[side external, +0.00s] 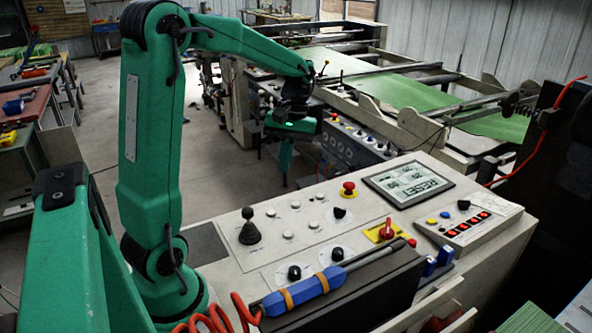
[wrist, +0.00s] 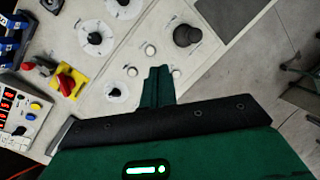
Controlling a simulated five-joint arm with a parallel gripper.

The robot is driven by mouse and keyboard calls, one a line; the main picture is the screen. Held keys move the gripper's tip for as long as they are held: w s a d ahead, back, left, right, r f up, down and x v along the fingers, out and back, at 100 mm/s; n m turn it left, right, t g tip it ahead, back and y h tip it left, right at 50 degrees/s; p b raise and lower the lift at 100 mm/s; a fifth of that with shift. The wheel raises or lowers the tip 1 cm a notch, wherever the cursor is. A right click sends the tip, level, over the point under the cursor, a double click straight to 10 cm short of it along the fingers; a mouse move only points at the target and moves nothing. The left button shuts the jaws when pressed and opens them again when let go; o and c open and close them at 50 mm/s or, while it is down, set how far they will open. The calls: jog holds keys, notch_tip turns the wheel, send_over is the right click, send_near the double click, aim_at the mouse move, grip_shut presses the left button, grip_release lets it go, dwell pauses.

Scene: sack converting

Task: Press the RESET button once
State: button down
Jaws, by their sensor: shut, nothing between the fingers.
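My gripper (side external: 284,183) hangs point-down above the far edge of the cream control panel (side external: 222,279), with its fingers together and empty. In the wrist view its fingertips (wrist: 158,70) show between small white buttons, one to the left (wrist: 132,71) and one to the right (wrist: 176,72). Another white button (wrist: 150,50) is just beyond the tips. In the side view several white buttons (side external: 288,235) sit in a group on the panel. The button labels are too small to read.
A black joystick (side external: 249,228) stands left of the white buttons. A red mushroom button (side external: 348,188), black knobs (side external: 294,272) and a red switch on a yellow plate (side external: 386,232) stand nearby. A blue-handled tool (side external: 305,291) with a red coiled cord lies along the front.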

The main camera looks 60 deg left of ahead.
aim_at(272, 210)
jog(key=a+f+n+g+h, duration=0.3)
jog(key=a+f+n, duration=0.2)
jog(key=a+f, duration=0.3)
jog(key=shift+a+f+n, duration=0.25)
jog(key=shift+a+n, duration=0.15)
jog(key=shift+a, duration=0.3)
jog(key=shift+w, duration=0.1)
jog(key=shift+f, duration=0.1)
jog(key=shift+f, duration=4.3)
jog(key=shift+f, duration=0.85)
jog(key=shift+d+r, duration=0.1)
jog(key=shift+r, duration=0.75)
jog(key=shift+r, duration=0.15)
